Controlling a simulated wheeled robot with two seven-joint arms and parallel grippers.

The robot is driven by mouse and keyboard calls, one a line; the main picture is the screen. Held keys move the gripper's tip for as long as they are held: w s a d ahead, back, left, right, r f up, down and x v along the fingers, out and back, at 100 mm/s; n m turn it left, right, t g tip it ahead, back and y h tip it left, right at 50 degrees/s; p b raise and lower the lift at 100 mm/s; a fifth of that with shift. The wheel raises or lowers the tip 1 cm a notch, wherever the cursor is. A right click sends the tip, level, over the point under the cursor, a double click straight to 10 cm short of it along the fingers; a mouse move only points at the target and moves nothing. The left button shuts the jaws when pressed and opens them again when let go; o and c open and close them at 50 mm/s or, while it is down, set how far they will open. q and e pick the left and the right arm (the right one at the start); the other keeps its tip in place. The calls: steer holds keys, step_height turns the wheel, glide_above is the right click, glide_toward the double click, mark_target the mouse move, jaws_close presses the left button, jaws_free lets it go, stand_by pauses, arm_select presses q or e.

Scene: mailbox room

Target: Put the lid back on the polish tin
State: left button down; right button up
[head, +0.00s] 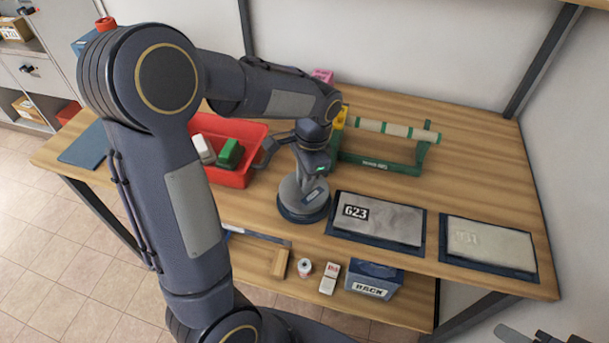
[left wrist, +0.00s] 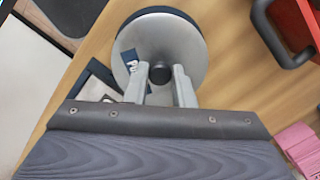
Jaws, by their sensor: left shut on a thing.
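A round grey lid (head: 293,194) with a small label sits at the front middle of the bench, below my left gripper (head: 311,176). In the left wrist view the lid (left wrist: 150,35) is a grey disc with a dark knob (left wrist: 160,72) at its centre. My left gripper (left wrist: 160,78) is shut on this knob, one finger on each side. A dark blue round band (head: 303,218) shows under the lid. I cannot tell whether that is the tin and whether the lid is seated on it. A dark part at the bottom right edge may be my right gripper, mostly cut off.
A red bin (head: 237,178) with a white and a green block stands behind left. A green stand (head: 380,173) with a pale roller is behind right. Plates (head: 376,222) and (head: 489,246) lie on the right. A lower shelf (head: 410,305) holds a blue box (head: 374,283).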

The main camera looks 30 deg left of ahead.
arm_select(q)
steer(key=c, duration=0.7)
jaws_free()
steer(key=shift+r+p, duration=3.1)
steer(key=shift+r, duration=0.45)
jaws_close()
